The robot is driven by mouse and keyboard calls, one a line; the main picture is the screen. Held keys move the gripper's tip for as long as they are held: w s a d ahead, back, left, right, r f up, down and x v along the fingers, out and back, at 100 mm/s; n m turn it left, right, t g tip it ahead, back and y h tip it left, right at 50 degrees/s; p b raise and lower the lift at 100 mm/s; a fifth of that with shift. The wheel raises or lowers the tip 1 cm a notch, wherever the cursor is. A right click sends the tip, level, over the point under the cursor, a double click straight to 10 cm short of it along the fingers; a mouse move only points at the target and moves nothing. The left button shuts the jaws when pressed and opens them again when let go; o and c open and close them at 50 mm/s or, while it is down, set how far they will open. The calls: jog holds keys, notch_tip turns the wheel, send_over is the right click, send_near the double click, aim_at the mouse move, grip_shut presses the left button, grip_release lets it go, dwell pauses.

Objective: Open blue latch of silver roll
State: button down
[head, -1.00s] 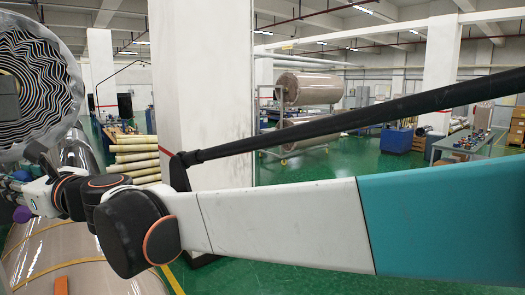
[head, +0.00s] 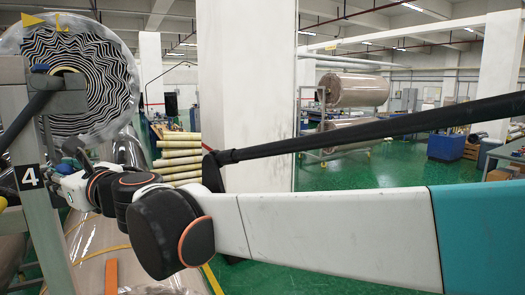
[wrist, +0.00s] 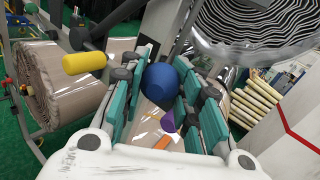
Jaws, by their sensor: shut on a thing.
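The silver roll (head: 98,100) hangs at the upper left of the head view, its wavy black-and-white end facing me; it also fills the upper right of the wrist view (wrist: 255,25). In the wrist view, the round blue latch knob (wrist: 160,82) sits between the teal finger pads of my gripper (wrist: 165,62). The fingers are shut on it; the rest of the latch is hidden. In the head view my gripper is at the left, below the roll and partly behind a grey stand, so its fingertips are unclear there.
The grey stand (head: 30,135) with a number 4 plate is at the left. A yellow handle (wrist: 85,62) and a purple knob (wrist: 168,122) lie close to my fingers. A brown roll (wrist: 65,85) is left in the wrist view. A white pillar (head: 245,95) stands behind my arm.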

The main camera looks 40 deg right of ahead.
jog(key=shift+s+a+f, duration=0.1)
jog(key=shift+s, duration=0.05)
jog(key=c, duration=1.6)
grip_release()
jog(key=o, duration=0.4)
jog(key=shift+s+a, duration=0.15)
jog(key=shift+s, duration=0.05)
jog(key=shift+w, duration=0.15)
jog(key=shift+v, duration=6.05)
